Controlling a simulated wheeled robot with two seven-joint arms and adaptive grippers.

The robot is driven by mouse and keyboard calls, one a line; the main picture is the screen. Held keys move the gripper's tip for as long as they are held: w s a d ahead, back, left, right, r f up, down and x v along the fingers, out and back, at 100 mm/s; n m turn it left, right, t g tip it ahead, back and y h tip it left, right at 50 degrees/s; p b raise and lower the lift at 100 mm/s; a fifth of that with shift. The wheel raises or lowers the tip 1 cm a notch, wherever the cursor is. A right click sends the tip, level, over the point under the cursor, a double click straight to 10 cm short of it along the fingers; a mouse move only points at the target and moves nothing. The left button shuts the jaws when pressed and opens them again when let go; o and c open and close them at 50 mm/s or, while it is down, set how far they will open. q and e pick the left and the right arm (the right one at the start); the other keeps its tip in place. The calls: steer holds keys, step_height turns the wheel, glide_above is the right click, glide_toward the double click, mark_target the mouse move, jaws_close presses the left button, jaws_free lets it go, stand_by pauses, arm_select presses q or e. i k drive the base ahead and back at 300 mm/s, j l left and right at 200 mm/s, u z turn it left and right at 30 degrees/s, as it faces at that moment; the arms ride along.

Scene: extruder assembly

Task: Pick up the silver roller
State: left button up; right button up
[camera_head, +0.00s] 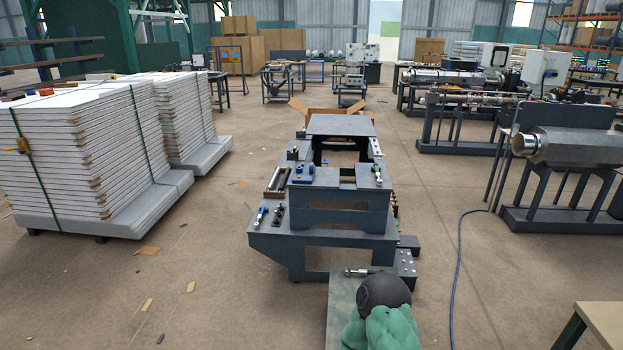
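I cannot tell for sure which part is the silver roller. A small silver cylindrical piece (357,271) lies on the low grey table (341,310) at the bottom centre. A large silver cylinder (580,147) with a copper-coloured end rests on a dark stand at the right. Neither of my grippers is in view, and nothing is seen holding either piece.
A dark stepped workbench (325,216) with small tools stands at the centre. A green form with a dark round top (384,292) is at the bottom. Stacked white panels (70,160) stand left. A blue hose (457,270) crosses the open floor at right.

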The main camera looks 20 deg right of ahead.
mark_target(271, 184)
steer(key=i+z, duration=0.25)
steer(key=i, duration=0.2)
steer(key=i+j+z, duration=0.55)
steer(key=i, duration=0.25)
steer(key=i+j, duration=0.3)
steer(key=i, duration=0.2)
steer(key=i+j, duration=0.25)
steer(key=i, duration=0.25)
steer(key=i+j+z, duration=0.1)
steer(key=i+j, duration=0.2)
steer(key=i, duration=0.2)
steer(key=i+j, duration=0.35)
steer(key=i+j+u, duration=0.6)
steer(key=i+j, duration=0.2)
steer(key=i+j+u, duration=0.2)
steer(key=i+u, duration=0.15)
steer(key=i, duration=0.2)
steer(key=i+z, duration=0.35)
steer(key=i+j+z, duration=0.15)
steer(key=i+z, duration=0.2)
steer(key=i+l+z, duration=0.2)
steer(key=z, duration=0.25)
steer(key=i+l+z, duration=0.15)
steer(key=z, duration=0.3)
steer(key=i+z, duration=0.3)
steer(key=z, duration=0.15)
steer(key=i+z, duration=0.25)
steer(key=z, duration=0.2)
